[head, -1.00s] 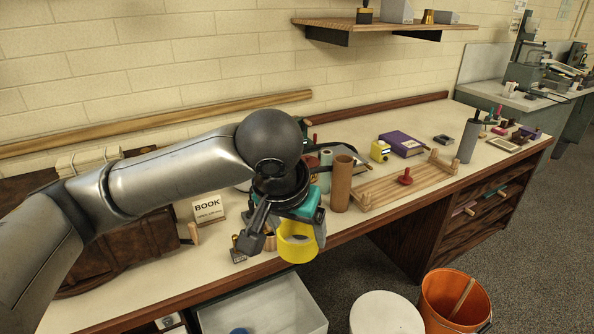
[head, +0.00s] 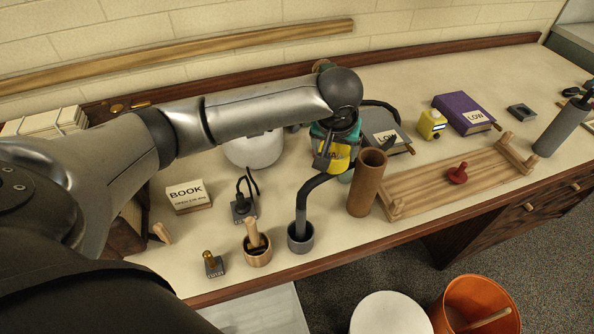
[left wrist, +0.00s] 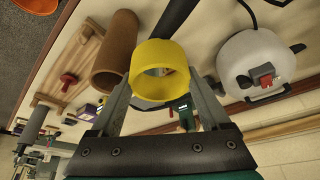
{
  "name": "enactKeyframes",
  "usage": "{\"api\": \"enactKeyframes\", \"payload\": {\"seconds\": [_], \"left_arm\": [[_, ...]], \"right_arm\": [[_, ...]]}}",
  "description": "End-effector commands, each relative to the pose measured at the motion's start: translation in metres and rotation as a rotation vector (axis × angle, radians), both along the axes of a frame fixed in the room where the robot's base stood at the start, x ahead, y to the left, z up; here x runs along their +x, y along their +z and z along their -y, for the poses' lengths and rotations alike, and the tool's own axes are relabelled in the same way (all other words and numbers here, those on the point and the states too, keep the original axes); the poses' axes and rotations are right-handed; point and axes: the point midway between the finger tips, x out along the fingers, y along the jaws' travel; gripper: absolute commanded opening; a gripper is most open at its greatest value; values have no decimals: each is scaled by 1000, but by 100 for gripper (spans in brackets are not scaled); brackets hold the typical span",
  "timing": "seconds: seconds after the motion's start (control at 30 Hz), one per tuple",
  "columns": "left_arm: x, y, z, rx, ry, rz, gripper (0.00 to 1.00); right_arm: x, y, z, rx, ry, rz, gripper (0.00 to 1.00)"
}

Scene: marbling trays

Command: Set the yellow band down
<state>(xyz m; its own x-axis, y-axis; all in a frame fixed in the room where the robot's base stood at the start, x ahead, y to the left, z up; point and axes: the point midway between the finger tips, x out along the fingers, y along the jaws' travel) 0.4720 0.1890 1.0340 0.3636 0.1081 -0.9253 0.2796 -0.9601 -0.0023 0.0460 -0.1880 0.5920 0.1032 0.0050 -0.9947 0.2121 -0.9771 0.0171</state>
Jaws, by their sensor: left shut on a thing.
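The yellow band (head: 323,161) is a smooth, hollow ring. In the head view it is partly hidden behind my left gripper (head: 331,158). In the left wrist view the band (left wrist: 158,89) sits between the two grey fingers, its opening facing the camera. I cannot tell whether the band touches the surface. My right gripper is in no view.
A white rounded vessel (head: 253,150) is left of the band. A grey cup (head: 300,238) with a bent dark rod and a wooden cup (head: 257,250) stand nearer the front edge.

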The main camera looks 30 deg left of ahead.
Motion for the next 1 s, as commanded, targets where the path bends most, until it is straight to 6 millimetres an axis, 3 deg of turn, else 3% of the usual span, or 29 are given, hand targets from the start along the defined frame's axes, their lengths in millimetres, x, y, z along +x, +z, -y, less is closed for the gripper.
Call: {"api": "enactKeyframes", "payload": {"seconds": [0.03, 0.1, 0.3, 0.4, 0.67, 1.0], "left_arm": [[0, -24, -13, 2, 47, -16, 26], [0, -53, -31, 3, 95, -13, 26], [-13, -113, -70, 3, 170, -7, 26], [-19, -129, -80, 2, 183, -2, 26], [-23, -143, -86, 0, 188, 1, 26], [-22, -170, -85, 1, 186, 2, 26]], "right_arm": [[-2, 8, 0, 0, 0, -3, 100], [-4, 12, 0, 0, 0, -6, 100], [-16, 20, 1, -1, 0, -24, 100], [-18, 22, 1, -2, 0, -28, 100], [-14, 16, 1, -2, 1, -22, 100], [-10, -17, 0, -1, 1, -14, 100]]}}
